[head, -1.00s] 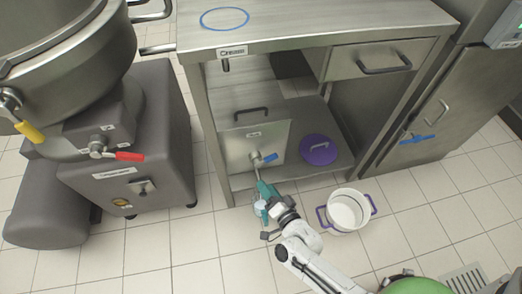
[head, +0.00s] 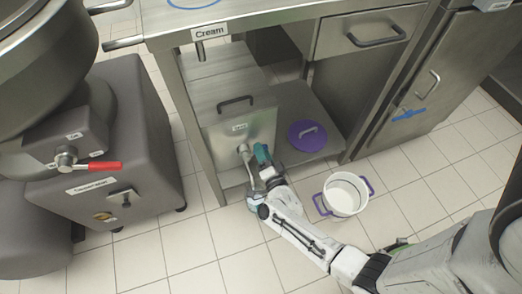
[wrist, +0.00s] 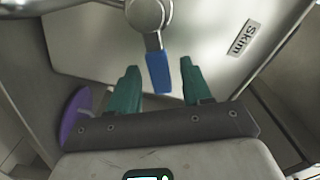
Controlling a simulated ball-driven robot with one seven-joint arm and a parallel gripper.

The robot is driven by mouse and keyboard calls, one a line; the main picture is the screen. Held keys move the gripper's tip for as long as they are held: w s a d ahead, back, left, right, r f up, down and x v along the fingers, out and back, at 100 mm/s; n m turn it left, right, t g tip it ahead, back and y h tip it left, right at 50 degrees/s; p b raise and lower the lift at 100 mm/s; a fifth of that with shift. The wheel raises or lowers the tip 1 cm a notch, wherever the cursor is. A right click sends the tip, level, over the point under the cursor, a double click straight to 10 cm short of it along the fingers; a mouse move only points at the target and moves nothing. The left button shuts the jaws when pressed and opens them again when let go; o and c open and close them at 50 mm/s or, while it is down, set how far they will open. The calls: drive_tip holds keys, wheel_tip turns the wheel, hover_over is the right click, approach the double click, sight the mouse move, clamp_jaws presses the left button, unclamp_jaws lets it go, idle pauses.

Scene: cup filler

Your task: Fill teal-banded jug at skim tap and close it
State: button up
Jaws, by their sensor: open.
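The skim tap (head: 243,149) is on the front of a steel box (head: 228,139) under the counter. Its label reads "Skim" in the wrist view (wrist: 243,38). The tap's blue lever (wrist: 158,72) hangs between my gripper's teal fingertips (wrist: 160,75) in the wrist view, with gaps on both sides. My gripper (head: 262,154) is open at the lever and hides most of it in the head view. A pale blue and grey shape (head: 254,201) below the tap, beside my wrist, may be the teal-banded jug. It is partly hidden and I cannot see its fill.
A white pot with purple handles (head: 346,194) stands on the floor to the right. A purple lid (head: 306,136) lies on the lower shelf. A cream tap label (head: 210,32) is on the counter edge above. A large kettle machine with a red lever (head: 105,165) stands left.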

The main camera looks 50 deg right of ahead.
drive_tip(key=shift+x, duration=0.85)
clamp_jaws()
